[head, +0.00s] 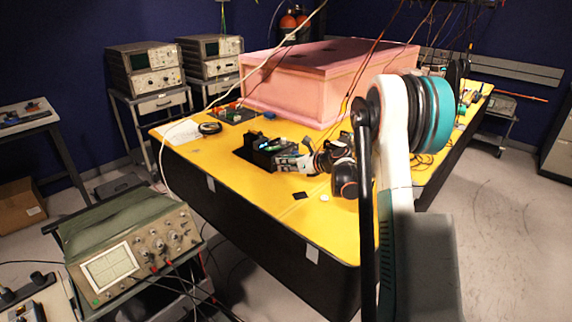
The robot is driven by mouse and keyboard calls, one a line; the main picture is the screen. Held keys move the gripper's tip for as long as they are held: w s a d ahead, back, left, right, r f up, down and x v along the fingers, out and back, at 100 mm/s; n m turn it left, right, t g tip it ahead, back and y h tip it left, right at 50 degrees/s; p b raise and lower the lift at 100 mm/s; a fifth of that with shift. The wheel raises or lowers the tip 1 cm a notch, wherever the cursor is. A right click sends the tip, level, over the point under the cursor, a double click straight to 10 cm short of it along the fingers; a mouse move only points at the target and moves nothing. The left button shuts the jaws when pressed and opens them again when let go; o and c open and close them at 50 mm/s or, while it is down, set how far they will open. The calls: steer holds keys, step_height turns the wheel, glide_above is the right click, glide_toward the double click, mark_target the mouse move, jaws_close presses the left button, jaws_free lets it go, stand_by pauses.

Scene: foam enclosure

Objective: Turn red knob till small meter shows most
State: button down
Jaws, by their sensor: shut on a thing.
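A small black device (245,155) with a lit greenish face (270,145) stands on the yellow table; this may be the small meter, but its reading is too small to tell. My gripper (284,161) reaches in from the right, low over the table, and its fingers are at the right side of the device. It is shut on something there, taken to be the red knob. The knob itself is hidden by the fingers and too small to make out.
A green oscilloscope (130,255) stands at front left. Thin cables hang over the table.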

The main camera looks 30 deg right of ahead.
steer(key=shift+d+f+m+g+y, duration=0.15)
steer(key=shift+m+g+y, duration=0.15)
steer(key=shift+m+y, duration=0.65)
steer(key=shift+w+d+m+y+b, duration=0.1)
steer(key=shift+m+y+b, duration=0.5)
steer(key=shift+m, duration=0.85)
steer(key=shift+y, duration=0.25)
steer(key=c, duration=1.4)
jaws_free()
steer(key=shift+c, duration=0.2)
steer(key=v, duration=1.2)
